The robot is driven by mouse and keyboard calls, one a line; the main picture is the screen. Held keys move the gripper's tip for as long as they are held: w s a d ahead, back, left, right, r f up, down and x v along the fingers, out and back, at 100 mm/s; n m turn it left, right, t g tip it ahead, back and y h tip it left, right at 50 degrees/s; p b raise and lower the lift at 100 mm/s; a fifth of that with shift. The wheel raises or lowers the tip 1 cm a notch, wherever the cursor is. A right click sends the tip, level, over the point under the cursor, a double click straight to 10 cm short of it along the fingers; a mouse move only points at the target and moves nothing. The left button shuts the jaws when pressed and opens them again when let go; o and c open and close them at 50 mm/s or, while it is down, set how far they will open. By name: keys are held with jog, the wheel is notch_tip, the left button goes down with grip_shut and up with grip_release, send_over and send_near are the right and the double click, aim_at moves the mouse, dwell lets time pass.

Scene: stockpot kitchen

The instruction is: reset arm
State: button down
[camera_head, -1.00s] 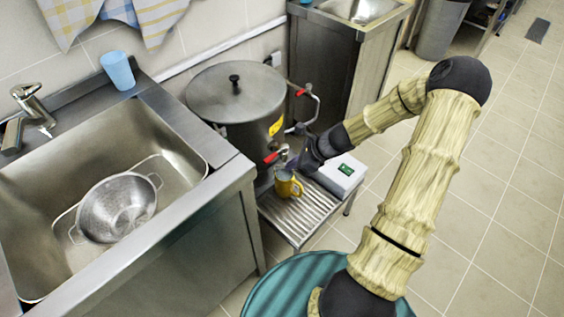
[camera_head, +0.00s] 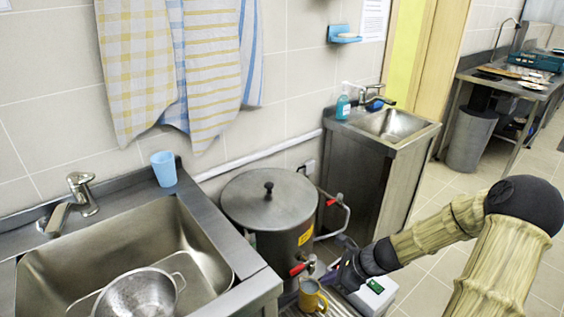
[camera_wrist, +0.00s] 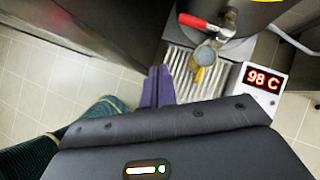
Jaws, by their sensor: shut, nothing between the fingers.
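My gripper (camera_wrist: 158,86) is shut and empty in the wrist view, its purple fingers together beside the slatted stand. In the head view my gripper (camera_head: 335,278) is at the right of the red-handled tap of the steel stockpot (camera_head: 268,215). A yellow mug (camera_head: 311,298) stands under the tap; in the wrist view the mug (camera_wrist: 199,74) is partly hidden beneath the tap. The fingers appear apart from the mug.
A white box (camera_head: 372,296) stands right of the mug; its display (camera_wrist: 263,79) reads 98 C. A sink with a colander (camera_head: 138,294) is at left, with a blue cup (camera_head: 164,169) on its ledge. A hand-wash basin (camera_head: 392,126) stands behind.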

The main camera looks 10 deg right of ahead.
jog(key=s+a+r+n+g+h, duration=0.1)
jog(key=s+a+r+n+h, duration=0.35)
jog(key=n, duration=0.75)
jog(key=s+a+r+n+h, duration=0.1)
jog(key=s+r+n+h, duration=0.1)
jog(key=s+r+n, duration=0.8)
notch_tip(320, 180, up, 18)
jog(key=w+n+p, duration=0.1)
jog(key=w+p, duration=0.1)
jog(key=p, duration=1.8)
jog(key=shift+d+r+n, duration=0.25)
jog(key=shift+n, duration=0.15)
jog(key=shift+w, duration=0.1)
